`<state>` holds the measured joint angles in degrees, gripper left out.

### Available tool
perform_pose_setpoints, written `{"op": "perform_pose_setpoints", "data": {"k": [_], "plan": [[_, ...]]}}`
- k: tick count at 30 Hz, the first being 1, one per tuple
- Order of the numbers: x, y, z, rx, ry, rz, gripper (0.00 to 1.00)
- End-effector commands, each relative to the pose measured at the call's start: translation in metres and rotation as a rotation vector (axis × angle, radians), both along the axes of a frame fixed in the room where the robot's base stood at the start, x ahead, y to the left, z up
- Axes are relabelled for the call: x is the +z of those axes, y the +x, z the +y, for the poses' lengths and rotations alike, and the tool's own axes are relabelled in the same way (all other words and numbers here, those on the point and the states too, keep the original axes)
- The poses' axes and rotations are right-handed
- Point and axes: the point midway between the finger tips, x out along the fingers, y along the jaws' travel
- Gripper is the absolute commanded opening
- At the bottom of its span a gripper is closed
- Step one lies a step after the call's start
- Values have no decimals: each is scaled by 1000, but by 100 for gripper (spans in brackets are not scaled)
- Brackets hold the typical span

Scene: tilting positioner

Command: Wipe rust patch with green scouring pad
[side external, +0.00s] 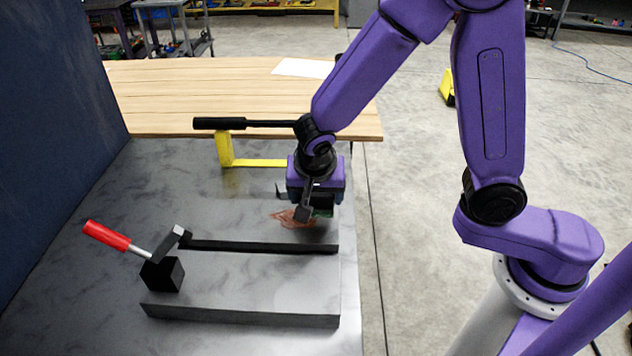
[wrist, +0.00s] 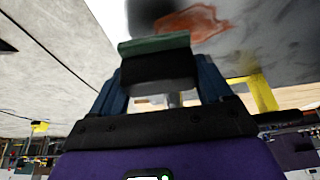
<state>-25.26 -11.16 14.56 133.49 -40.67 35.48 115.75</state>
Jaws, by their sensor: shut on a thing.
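The rust patch (side external: 290,217) is a reddish-brown smear on the grey metal plate, partly hidden by my gripper in the side view. It also shows in the wrist view (wrist: 195,22), beyond the pad. My gripper (side external: 312,200) points down over the plate at the patch's right side. In the wrist view its blue fingers are shut on the dark block of the green scouring pad (wrist: 155,44). In the side view only a little green of the pad (side external: 323,213) shows. The pad is close to the plate; I cannot tell whether it touches.
A red-handled clamp (side external: 107,235) stands at the left of the plate (side external: 90,290). A yellow bracket (side external: 224,148) with a black handle (side external: 240,123) is behind my gripper. Two raised dark-edged bars (side external: 240,315) cross the front. A dark blue panel (side external: 50,130) rises at left.

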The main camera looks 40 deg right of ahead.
Motion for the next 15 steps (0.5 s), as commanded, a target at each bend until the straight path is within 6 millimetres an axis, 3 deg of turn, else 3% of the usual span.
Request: {"op": "perform_pose_setpoints", "data": {"k": [9,11,15], "plan": [[-34,2,1,1,-4,0,51],[-30,7,6,-1,-1,-3,46],[-32,16,15,0,-1,-4,46]]}}
